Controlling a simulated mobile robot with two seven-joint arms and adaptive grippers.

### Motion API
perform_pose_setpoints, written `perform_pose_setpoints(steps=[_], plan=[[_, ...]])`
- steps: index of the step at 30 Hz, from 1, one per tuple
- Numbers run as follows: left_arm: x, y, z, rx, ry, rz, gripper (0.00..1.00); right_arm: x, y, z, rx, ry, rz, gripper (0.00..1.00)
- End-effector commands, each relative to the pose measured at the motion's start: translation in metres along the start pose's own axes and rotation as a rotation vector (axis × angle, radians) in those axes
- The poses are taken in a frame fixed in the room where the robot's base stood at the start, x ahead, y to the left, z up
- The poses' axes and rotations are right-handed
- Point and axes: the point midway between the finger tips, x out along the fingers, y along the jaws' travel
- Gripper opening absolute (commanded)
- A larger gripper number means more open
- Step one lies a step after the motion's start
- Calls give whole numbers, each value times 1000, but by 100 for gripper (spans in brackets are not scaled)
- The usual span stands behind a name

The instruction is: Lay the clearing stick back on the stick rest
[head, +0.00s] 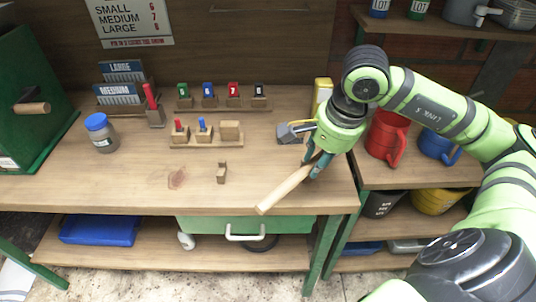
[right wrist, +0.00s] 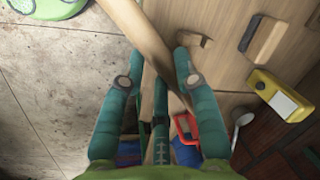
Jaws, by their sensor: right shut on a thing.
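My right gripper (head: 316,164) is shut on the clearing stick (head: 283,190), a pale wooden rod, near the bench's front right. The stick slants, its free end toward the lower left, close to the front edge. In the right wrist view the stick (right wrist: 152,42) runs between the fingers of my right gripper (right wrist: 152,75) and up out of the picture. A small notched wooden piece (head: 222,172), which looks like the stick rest, stands on the bench left of the stick and apart from it. My left gripper is not in view.
A block rack (head: 207,144) stands behind the small piece, and a blue-lidded jar (head: 101,133) stands left. A grey tool (head: 292,132) and yellow box (head: 322,93) are near my right gripper. A red mug (head: 387,135) stands right. The bench's front left is clear.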

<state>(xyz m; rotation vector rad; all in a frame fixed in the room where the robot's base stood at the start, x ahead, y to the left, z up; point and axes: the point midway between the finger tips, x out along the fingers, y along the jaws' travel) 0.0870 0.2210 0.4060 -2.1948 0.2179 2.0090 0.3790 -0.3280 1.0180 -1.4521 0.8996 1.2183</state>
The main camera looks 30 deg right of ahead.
Motion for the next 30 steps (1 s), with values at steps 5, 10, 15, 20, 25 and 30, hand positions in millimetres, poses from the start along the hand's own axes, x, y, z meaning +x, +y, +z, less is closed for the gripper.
perform_pose_setpoints(steps=[5, 10, 15, 20, 25, 30], plan=[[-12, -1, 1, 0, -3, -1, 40, 9, -15, 0, 3, -9, -4, 0], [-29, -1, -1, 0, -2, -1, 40, 37, -45, -1, 2, -10, -1, 0], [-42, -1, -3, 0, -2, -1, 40, 68, -76, -5, 4, -8, -1, 0], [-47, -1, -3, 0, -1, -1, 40, 88, -94, -8, 3, -4, -2, 0], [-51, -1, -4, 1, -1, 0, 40, 100, -96, -9, 1, -2, 2, 0], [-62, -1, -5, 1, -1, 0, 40, 124, -90, -9, 2, -3, 4, 0]])
